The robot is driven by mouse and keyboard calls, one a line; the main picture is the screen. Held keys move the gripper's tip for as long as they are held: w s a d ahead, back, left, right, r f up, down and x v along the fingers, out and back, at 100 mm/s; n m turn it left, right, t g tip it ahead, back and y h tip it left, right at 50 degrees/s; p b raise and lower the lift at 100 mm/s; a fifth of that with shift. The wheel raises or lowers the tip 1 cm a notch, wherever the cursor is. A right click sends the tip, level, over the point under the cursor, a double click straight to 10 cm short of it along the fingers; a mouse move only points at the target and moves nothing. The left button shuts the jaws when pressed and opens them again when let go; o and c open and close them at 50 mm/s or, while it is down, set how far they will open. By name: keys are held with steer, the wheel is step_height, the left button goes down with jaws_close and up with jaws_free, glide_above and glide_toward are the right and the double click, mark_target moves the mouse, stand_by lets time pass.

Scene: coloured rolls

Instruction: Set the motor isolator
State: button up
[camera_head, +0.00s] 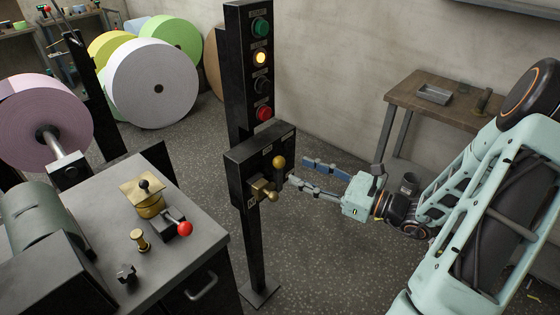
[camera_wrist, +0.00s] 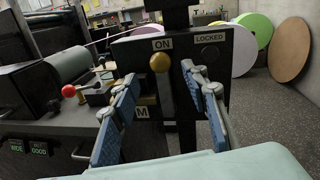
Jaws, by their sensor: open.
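The motor isolator is a black box (camera_head: 240,165) on a black post; it also shows in the wrist view (camera_wrist: 215,75). Its lever ends in a brass ball knob (camera_head: 279,162), which stands up just below the "ON" label in the wrist view (camera_wrist: 160,62). A "LOCKED" label is at the box's upper right there. A brass fitting (camera_head: 262,188) sits lower on the box's front. My gripper (camera_head: 298,172) is open in front of the box. In the wrist view, the knob appears between its blue-padded fingers (camera_wrist: 158,80); I see no contact.
A signal column (camera_head: 249,65) with several lamps and buttons rises above the box. A grey machine bench (camera_head: 190,235) with a red-knobbed lever (camera_head: 185,229) stands at the left. A wooden table (camera_head: 450,103) is at the back right. Coloured rolls (camera_head: 140,90) stand behind.

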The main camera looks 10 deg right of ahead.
mark_target(279, 162)
steer(key=x, duration=0.8)
steer(key=shift+c, duration=0.2)
jaws_close()
